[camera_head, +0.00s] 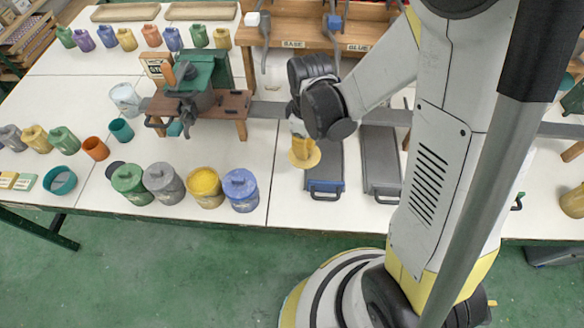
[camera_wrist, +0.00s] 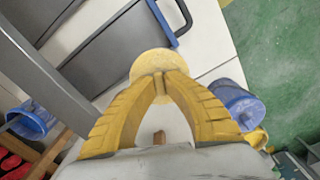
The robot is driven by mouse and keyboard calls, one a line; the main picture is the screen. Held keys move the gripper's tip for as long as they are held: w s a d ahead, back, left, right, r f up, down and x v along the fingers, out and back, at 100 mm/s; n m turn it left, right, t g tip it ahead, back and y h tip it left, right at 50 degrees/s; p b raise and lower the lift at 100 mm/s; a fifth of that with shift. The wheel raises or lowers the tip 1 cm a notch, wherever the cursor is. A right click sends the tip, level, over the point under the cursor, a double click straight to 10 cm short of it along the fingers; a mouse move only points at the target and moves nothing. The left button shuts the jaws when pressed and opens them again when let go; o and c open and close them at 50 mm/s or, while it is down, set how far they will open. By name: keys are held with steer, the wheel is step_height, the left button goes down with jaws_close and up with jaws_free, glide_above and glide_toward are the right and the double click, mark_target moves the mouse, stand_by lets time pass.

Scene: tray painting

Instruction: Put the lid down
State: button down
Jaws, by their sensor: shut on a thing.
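The lid (camera_head: 312,160) is a round yellow disc, held out over the white table to the right of the blue pot. My gripper (camera_head: 299,142) points down with its yellow fingers closed above the disc. In the wrist view the fingertips (camera_wrist: 160,82) meet at the lid (camera_wrist: 152,61), and the grip point is hidden behind them. The open yellow pot (camera_head: 205,190) stands in the front row with yellow paint showing. It lies left of my gripper, between the grey pot (camera_head: 163,184) and the blue pot (camera_head: 240,192).
A green pot (camera_head: 130,184) ends the pot row at left. A green machine (camera_head: 207,75) stands behind. Bare white table shows between the blue pot and the trays.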

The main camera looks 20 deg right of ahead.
steer(key=shift+a+f, duration=0.1)
steer(key=shift+f, duration=0.2)
steer(key=b, duration=0.4)
glide_above(266, 176)
step_height(266, 176, down, 7)
steer(key=shift+r, duration=0.2)
steer(key=shift+a+f, duration=0.15)
steer(key=shift+f+b, duration=1.05)
steer(key=shift+f, duration=0.8)
steer(key=shift+f, duration=0.1)
steer(key=shift+f, duration=0.15)
steer(key=c, duration=1.6)
jaws_free()
steer(key=shift+r, duration=0.2)
